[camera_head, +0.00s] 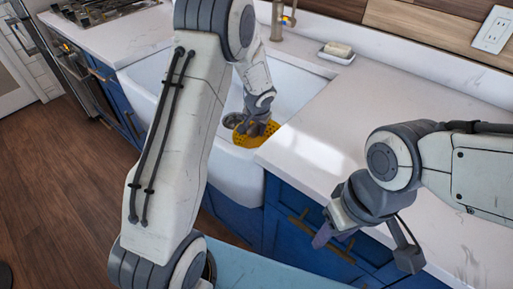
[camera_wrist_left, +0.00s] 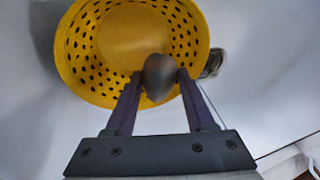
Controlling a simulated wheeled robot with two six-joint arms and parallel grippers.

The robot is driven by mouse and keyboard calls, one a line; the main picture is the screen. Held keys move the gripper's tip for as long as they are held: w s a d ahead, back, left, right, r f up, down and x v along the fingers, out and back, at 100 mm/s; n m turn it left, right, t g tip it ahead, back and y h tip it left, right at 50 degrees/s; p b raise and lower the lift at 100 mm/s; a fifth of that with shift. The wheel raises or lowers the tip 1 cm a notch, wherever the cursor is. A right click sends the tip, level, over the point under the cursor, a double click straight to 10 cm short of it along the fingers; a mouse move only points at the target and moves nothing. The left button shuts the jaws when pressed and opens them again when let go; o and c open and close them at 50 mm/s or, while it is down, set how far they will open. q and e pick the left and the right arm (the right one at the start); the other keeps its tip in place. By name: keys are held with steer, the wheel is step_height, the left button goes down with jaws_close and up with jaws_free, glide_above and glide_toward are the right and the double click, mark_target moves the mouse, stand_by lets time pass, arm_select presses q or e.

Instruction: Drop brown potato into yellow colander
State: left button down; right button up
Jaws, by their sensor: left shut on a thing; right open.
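The yellow colander (camera_head: 257,134) sits in the white sink in the head view, partly hidden by my left gripper (camera_head: 258,127). In the left wrist view the colander (camera_wrist_left: 85,75) fills the upper left, with its round holes and open inside showing. My left gripper (camera_wrist_left: 157,78) is shut on the brown potato (camera_wrist_left: 160,77), which looks dark here. The potato shows in front of the near part of the colander's rim; I cannot tell its height above it. My right gripper (camera_head: 368,247) is open and empty in front of the blue cabinets.
The white sink (camera_head: 295,90) surrounds the colander. A white counter (camera_head: 335,125) lies to its right, with a soap dish (camera_head: 337,53) at the back beside the faucet (camera_head: 281,20). A stove (camera_head: 95,10) stands at the far left. The counter's middle is clear.

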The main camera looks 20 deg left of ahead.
arm_select(q)
steer(key=shift+f, duration=0.45)
steer(key=shift+c, duration=0.9)
jaws_free()
steer(key=shift+r, duration=0.1)
steer(key=p+v, duration=0.1)
steer(key=v, duration=0.9)
steer(key=shift+r, duration=0.2)
steer(key=shift+d, duration=0.1)
